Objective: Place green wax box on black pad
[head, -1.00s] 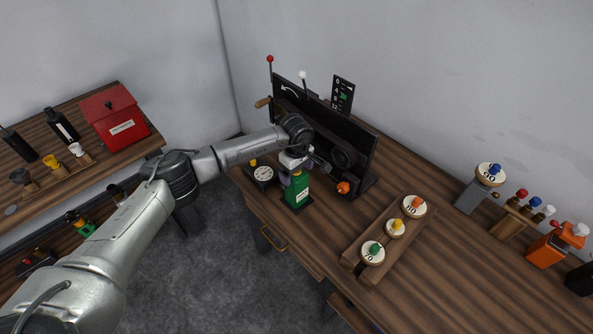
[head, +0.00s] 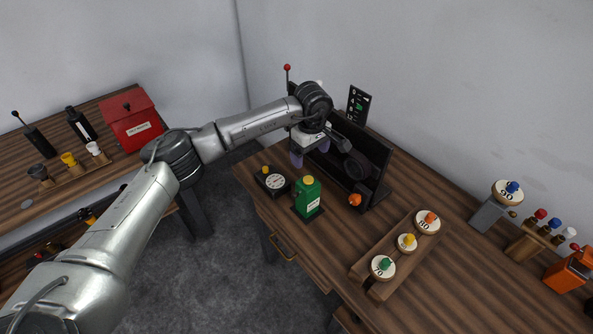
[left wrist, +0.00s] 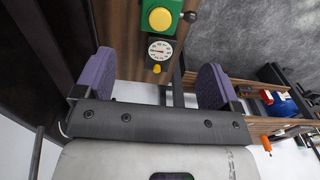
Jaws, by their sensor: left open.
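The green wax box (head: 307,199) has a yellow knob on top and a white label. It stands upright on the small black pad (head: 318,216) near the front left of the right-hand bench. In the left wrist view, the green box (left wrist: 142,17) shows at the top edge, cut off. My left gripper (head: 297,159) is open and empty, above and behind the box and apart from it. Its purple fingers (left wrist: 157,62) show in the left wrist view with a clear gap between them. My right gripper is not in view.
A black dial gauge (head: 272,181) sits left of the box. A black machine panel (head: 362,150) stands behind my left gripper. A wooden tray (head: 366,280) with several round weights lies to the right. A red box (head: 131,122) is on the left bench.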

